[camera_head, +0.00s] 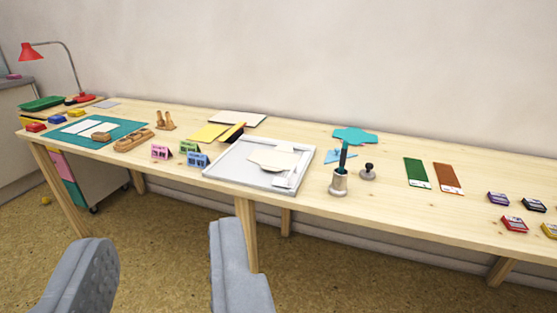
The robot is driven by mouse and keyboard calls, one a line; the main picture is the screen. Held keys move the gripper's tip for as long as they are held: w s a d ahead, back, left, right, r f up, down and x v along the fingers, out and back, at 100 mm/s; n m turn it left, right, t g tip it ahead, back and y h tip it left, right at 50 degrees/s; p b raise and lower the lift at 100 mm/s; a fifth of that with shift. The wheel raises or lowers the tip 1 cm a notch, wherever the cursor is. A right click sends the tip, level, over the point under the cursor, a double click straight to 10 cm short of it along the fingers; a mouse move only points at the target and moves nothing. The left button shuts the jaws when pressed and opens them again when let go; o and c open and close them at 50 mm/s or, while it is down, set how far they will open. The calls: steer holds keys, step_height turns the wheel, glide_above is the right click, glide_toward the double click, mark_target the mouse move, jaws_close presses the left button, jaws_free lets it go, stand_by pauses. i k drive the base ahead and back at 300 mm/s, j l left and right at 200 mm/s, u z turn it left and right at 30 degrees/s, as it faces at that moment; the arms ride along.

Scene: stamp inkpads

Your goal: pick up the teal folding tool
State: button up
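A dark teal stick-like tool (344,154), which looks like the teal folding tool, stands nearly upright in a small light-coloured cup (339,184) on the long wooden table, right of centre. Its lower end is hidden inside the cup. My gripper (162,232) shows at the bottom left as two grey fingers set wide apart, with nothing between them. It is in front of the table's near edge, well to the left of the tool and nearer to the camera.
A dark-knobbed stamp (368,172) stands right beside the cup. Teal (356,136) and blue (335,157) flat pieces lie behind it. A white tray (214,172) is to the left. Green (416,172) and brown (447,178) strips and several inkpads (514,224) lie to the right.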

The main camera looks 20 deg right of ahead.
mark_target(343, 150)
steer(key=i+l+z, duration=0.55)
steer(key=i, duration=0.25)
